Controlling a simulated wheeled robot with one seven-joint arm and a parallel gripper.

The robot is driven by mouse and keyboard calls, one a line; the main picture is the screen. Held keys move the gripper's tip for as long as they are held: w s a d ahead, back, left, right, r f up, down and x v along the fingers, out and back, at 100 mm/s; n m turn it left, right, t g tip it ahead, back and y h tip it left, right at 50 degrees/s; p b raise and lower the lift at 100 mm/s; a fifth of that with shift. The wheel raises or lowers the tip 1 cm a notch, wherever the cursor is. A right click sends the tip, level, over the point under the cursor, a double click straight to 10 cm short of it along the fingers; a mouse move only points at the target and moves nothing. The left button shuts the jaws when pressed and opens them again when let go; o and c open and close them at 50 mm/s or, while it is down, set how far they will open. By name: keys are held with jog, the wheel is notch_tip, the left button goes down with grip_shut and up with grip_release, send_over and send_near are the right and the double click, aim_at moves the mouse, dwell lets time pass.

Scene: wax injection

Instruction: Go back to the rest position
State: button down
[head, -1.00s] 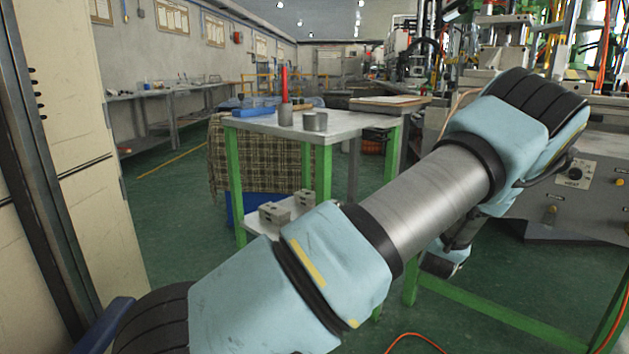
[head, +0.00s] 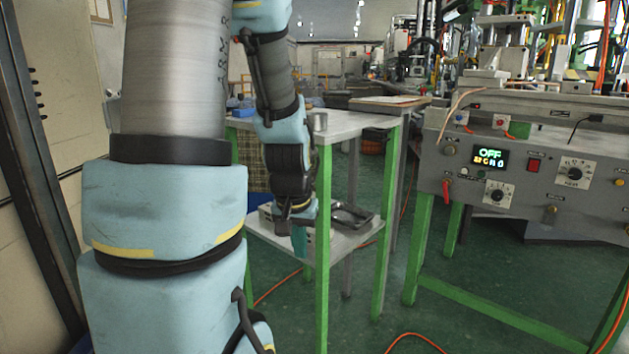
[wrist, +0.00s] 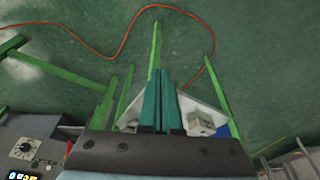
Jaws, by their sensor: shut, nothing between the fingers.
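My gripper (head: 300,243) hangs pointing down in the head view, in front of the lower shelf of the green-legged table. It also shows in the wrist view (wrist: 159,75), where its two teal fingers lie side by side, shut and empty. My arm comes down at the left of the head view and hides part of the table. Behind the fingers in the wrist view are the shelf and the green floor.
The table (head: 350,127) has a grey top and green legs. Its lower shelf (head: 342,247) holds a metal tray (head: 352,215); a metal block (wrist: 203,123) shows in the wrist view. A machine panel (head: 520,165) reading OFF stands right. An orange cable (head: 415,338) crosses the floor.

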jog(key=s+a+r+n+g, duration=0.1)
jog(key=s+a, duration=0.2)
jog(key=s, duration=0.2)
notch_tip(320, 180, up, 23)
jog(key=s+p, duration=0.1)
jog(key=p, duration=2.1)
jog(key=shift+a+f+n, duration=0.15)
jog(key=shift+a+n, duration=0.15)
jog(key=shift+a, duration=0.05)
